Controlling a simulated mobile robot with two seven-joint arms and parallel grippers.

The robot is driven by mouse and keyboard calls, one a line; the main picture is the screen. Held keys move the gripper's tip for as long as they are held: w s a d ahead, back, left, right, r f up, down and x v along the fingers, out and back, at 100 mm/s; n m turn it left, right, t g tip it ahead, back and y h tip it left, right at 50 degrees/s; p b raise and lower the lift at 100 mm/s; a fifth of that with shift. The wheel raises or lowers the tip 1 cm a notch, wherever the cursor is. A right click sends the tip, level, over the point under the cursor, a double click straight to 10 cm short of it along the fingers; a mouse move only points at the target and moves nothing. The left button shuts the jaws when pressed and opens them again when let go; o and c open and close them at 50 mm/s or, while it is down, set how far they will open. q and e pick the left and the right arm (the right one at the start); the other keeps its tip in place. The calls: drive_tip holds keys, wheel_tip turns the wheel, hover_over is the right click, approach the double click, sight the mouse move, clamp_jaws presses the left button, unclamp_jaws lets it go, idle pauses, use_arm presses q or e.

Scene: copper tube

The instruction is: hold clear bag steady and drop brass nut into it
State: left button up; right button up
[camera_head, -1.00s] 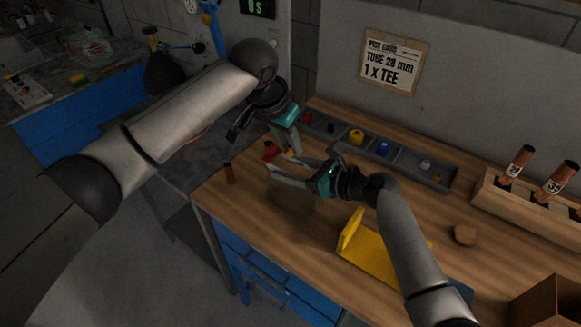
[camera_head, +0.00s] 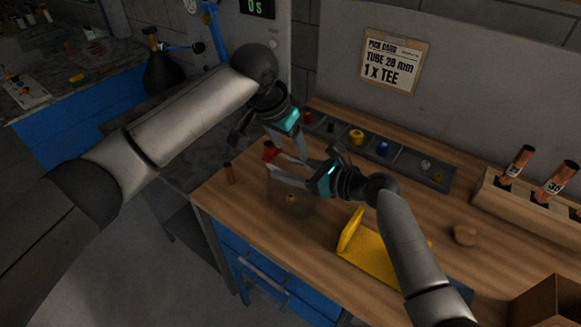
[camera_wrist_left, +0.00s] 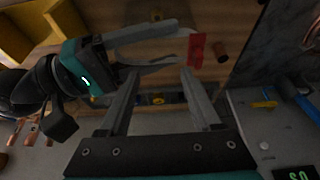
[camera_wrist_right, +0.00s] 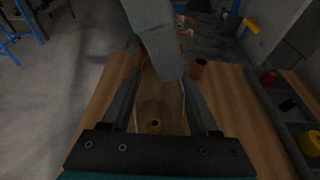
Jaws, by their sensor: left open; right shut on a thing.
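The clear bag (camera_head: 283,205) is see-through and faint below my right gripper (camera_head: 269,172), whose jaws are shut on it. The bag also shows between the fingers in the right wrist view (camera_wrist_right: 160,100). The small brass nut (camera_head: 291,198) appears inside the lower part of the bag; it also shows in the right wrist view (camera_wrist_right: 155,127). My left gripper (camera_head: 287,152) is open and empty above the bag, its fingers apart in the left wrist view (camera_wrist_left: 158,75).
A red piece (camera_head: 270,150) and a short copper tube (camera_head: 229,173) are near the bench's left edge. A grey parts tray (camera_head: 400,165) lies behind. A yellow holder (camera_head: 370,255) is right of the bag, with a round brown piece (camera_head: 465,235) beyond.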

use_arm(q)
drive_tip(key=v, duration=1.2)
use_arm(e)
drive_tip(key=o, duration=1.5)
drive_tip(key=shift+c, duration=0.2)
